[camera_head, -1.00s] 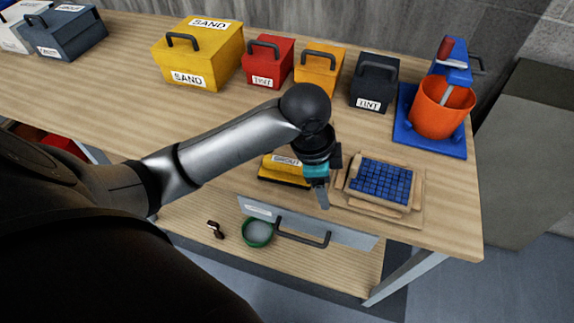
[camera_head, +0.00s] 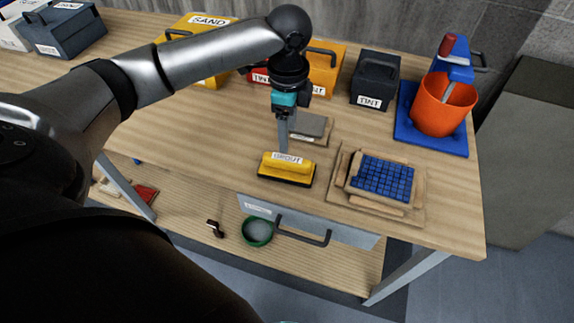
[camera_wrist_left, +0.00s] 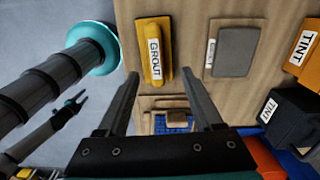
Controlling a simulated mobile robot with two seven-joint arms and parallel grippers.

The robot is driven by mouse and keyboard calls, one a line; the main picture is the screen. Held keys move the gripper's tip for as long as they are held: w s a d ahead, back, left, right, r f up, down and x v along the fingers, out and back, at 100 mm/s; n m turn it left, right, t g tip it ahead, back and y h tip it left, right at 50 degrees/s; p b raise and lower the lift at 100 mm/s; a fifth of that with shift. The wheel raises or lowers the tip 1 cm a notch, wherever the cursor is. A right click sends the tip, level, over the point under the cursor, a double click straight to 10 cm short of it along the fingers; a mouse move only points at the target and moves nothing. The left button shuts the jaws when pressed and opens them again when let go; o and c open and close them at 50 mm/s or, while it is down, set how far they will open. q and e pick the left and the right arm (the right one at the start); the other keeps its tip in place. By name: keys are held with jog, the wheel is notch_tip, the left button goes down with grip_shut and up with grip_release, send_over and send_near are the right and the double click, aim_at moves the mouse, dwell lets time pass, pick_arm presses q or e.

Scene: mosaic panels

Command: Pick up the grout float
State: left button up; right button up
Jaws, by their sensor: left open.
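The grout float (camera_head: 286,168) has a yellow top labelled GROUT and a dark base. It lies on the wooden bench near the front edge. My left gripper (camera_head: 283,148) points down just behind and above the float in the head view. In the left wrist view its fingers (camera_wrist_left: 160,74) are apart with nothing between them, and the float (camera_wrist_left: 155,50) lies beyond the tips, towards the left finger. Whether a finger touches the float is unclear. My right gripper (camera_wrist_left: 76,101) shows small at the left of the wrist view, away from the bench; its jaws are too small to judge.
A grey pad (camera_head: 310,126) lies behind the float. A blue mosaic panel (camera_head: 381,181) in a wooden frame is to its right. Tint boxes, a sand box and an orange bucket (camera_head: 443,104) stand at the back. A drawer handle (camera_head: 304,233) projects below the front edge.

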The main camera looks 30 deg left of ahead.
aim_at(287, 158)
pick_arm(q)
notch_tip(287, 158, down, 3)
jog(key=shift+f, duration=0.2)
jog(key=shift+s+d+f+b, duration=0.1)
jog(key=shift+f+b, duration=0.1)
jog(key=shift+f, duration=0.7)
jog(key=shift+s+f+b, duration=0.15)
jog(key=shift+f+b, duration=0.05)
jog(key=shift+f, duration=0.65)
jog(key=shift+s+d+f+b, duration=0.1)
jog(key=shift+f+b, duration=0.1)
jog(key=shift+f, duration=0.7)
jog(key=shift+c, duration=0.3)
grip_shut()
